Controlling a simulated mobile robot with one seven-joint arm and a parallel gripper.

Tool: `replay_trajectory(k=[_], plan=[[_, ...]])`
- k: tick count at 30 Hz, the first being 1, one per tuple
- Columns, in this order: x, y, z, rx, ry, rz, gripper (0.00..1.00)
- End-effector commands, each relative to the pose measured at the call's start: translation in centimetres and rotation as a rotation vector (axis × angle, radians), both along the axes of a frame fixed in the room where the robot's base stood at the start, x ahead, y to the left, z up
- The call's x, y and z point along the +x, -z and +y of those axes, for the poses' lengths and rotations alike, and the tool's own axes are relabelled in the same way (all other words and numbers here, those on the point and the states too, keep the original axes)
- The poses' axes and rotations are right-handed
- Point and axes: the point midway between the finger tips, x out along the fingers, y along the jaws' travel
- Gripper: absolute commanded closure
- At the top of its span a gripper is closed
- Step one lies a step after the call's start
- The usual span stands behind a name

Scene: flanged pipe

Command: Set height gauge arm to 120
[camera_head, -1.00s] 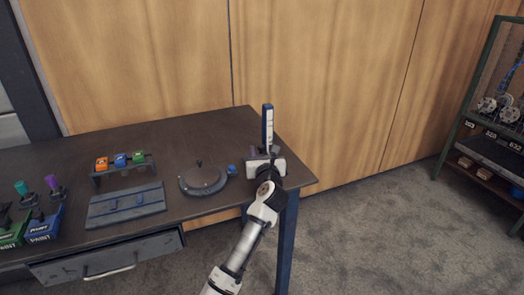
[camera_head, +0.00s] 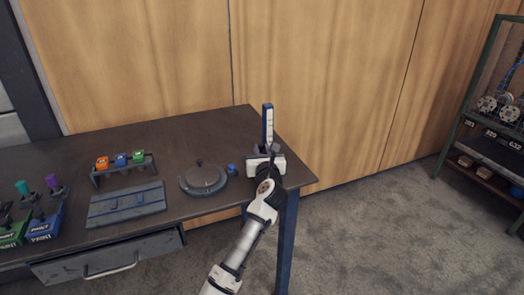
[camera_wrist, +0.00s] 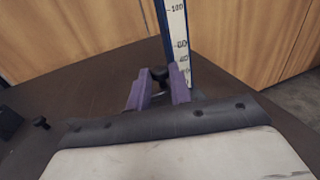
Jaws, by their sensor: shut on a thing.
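The height gauge (camera_head: 267,122) is a blue post with a white scale, standing upright near the right end of the table. In the wrist view its scale (camera_wrist: 177,42) shows a mark that looks like 100 near the top edge, with smaller marks below it, too blurred to read surely. My gripper (camera_wrist: 160,76) is low at the post, its purple fingers closed around a dark knob (camera_wrist: 160,73) in front of the scale. The gauge arm itself is mostly hidden by my gripper, which also covers the gauge's lower part in the head view (camera_head: 267,151).
On the dark table (camera_head: 225,136) a round dial device (camera_head: 204,181) with a blue knob (camera_head: 232,169) stands left of my gripper. Farther left are a rack of coloured blocks (camera_head: 122,163) and paint boxes (camera_head: 42,224). A wooden wall (camera_head: 330,80) rises behind.

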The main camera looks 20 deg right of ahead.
Motion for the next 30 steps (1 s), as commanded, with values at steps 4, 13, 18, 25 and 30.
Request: replay_trajectory(k=[4, 13, 18, 25, 30], plan=[[0.0, -2.5, 0.1, -0.002, -0.001, -0.003, 1.00], [0.0, -8.0, 0.1, -0.001, 0.000, -0.005, 1.00], [0.0, -10.3, 0.1, -0.001, 0.000, -0.005, 1.00], [0.0, -10.4, 0.0, -0.001, 0.000, -0.005, 1.00], [0.0, -10.4, 0.0, -0.001, 0.000, -0.004, 0.76]])
